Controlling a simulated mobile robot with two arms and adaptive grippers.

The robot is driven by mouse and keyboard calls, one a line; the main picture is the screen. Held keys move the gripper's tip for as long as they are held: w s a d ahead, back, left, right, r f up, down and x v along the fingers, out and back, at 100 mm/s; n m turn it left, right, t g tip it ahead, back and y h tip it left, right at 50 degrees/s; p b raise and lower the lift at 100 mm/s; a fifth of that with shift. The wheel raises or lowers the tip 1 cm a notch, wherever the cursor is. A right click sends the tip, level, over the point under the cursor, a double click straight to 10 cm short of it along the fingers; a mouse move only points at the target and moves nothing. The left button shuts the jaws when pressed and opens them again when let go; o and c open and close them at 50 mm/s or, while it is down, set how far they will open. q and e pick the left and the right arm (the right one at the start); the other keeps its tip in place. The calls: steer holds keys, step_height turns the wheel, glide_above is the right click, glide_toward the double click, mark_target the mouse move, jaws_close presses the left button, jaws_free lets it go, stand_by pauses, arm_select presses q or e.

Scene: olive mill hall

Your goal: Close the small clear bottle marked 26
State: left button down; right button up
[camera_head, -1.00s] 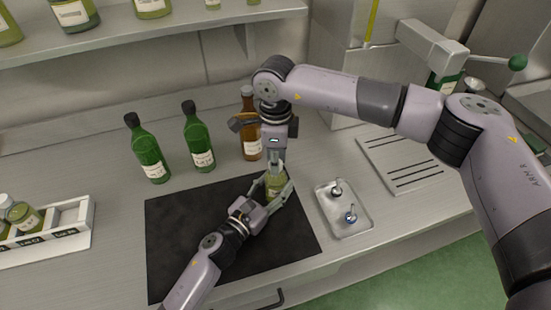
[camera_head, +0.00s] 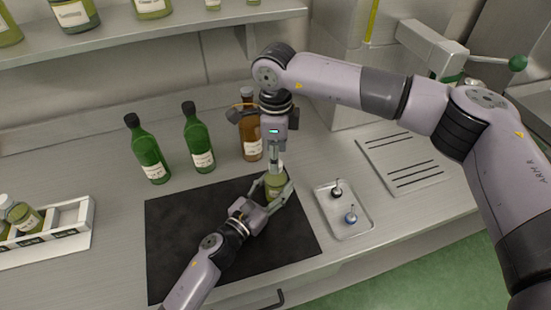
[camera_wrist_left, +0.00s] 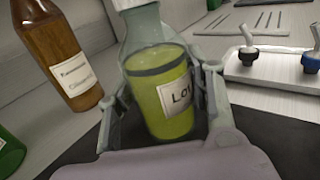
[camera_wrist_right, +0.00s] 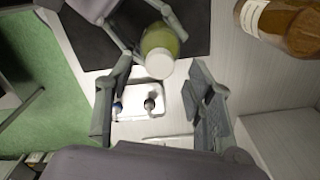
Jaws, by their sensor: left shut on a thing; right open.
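The small clear bottle (camera_head: 274,188) holds yellow-green oil and stands upright at the right part of the black mat. Its label shows in the left wrist view (camera_wrist_left: 180,94); I read only "LO", and the number is hidden. My left gripper (camera_head: 277,192) is shut around the bottle's body. A white cap (camera_wrist_right: 160,62) sits on the bottle's neck; I cannot tell how tight it is. It also shows at the top of the left wrist view (camera_wrist_left: 127,3). My right gripper (camera_head: 277,153) points down just above the cap, open, with nothing between its fingers.
A metal tray (camera_head: 343,231) with a black and a blue pourer stands right of the black mat (camera_head: 185,225). A brown bottle (camera_head: 251,148) and two green bottles (camera_head: 148,155) stand behind. A white rack (camera_head: 70,237) with small bottles is at the left.

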step_height(320, 180, up, 10)
steer(key=shift+f, duration=0.2)
arm_select(q)
steer(key=c, duration=0.7)
jaws_free()
steer(key=v, duration=1.2)
steer(key=shift+r, duration=0.1)
